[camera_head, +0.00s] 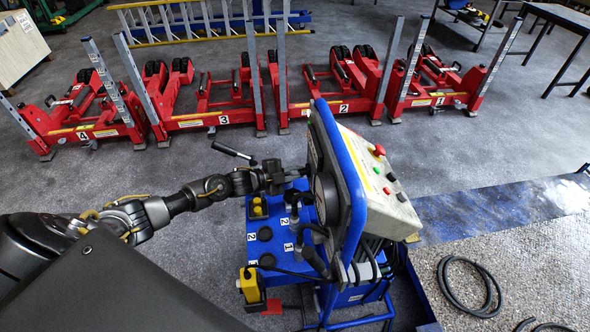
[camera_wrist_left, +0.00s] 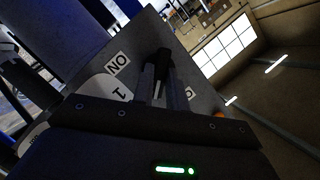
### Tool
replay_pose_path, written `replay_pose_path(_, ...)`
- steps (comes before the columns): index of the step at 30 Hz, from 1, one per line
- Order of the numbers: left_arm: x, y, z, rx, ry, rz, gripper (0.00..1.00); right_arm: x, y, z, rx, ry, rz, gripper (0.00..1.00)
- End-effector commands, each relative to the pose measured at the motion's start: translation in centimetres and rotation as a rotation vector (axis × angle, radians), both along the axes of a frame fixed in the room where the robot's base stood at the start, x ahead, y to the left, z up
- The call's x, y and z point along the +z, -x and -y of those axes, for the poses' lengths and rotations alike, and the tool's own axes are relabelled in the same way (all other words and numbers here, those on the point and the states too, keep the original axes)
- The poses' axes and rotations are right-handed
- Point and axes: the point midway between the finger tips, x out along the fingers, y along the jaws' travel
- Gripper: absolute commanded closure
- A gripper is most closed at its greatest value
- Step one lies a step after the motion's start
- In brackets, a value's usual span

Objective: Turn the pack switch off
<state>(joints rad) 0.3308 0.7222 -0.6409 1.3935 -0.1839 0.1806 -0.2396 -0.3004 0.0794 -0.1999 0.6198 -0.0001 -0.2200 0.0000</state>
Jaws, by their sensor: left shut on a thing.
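The blue power pack (camera_head: 345,150) stands in the middle of the head view, its panel tilted and facing right. My left arm reaches in from the left, and my left gripper (camera_head: 296,174) is at the panel's left side. In the left wrist view a grey plate (camera_wrist_left: 205,100) carries an "ON" label (camera_wrist_left: 119,64). A second label is mostly hidden behind my finger. A black switch lever (camera_wrist_left: 163,58) stands out between the two fingers of my left gripper (camera_wrist_left: 161,82), which is shut on it. In the head view the switch is hidden. My right gripper is not in view.
The panel's front has a red button (camera_head: 378,150) and smaller buttons. Hoses and a yellow box (camera_head: 250,286) hang by the pack's base. Red jacks (camera_head: 335,105) line the floor behind. A black hose (camera_head: 480,290) lies at right.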

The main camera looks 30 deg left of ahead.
Motion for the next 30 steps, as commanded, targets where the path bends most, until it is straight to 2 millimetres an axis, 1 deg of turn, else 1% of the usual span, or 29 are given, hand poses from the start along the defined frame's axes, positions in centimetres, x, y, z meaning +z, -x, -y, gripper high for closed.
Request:
replay_pose_path(1, 0.31, -0.08, -0.07, 0.001, 0.026, -0.034, 1.00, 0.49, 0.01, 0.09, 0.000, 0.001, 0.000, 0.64)
replay_pose_path(3, 0.32, -0.10, -0.06, 0.001, 0.065, -0.088, 1.00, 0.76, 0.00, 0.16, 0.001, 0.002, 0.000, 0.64)
replay_pose_path(12, 0.36, -0.30, -0.15, -0.001, 0.238, -0.314, 1.00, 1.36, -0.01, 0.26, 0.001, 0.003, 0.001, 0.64)
replay_pose_path(21, 0.26, -0.48, -0.34, 0.000, 0.397, -0.526, 1.00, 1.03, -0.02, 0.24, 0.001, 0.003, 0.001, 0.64)
replay_pose_path(30, 0.27, -0.60, -0.40, 0.000, 0.508, -0.673, 1.00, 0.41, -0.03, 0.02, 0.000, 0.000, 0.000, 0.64)
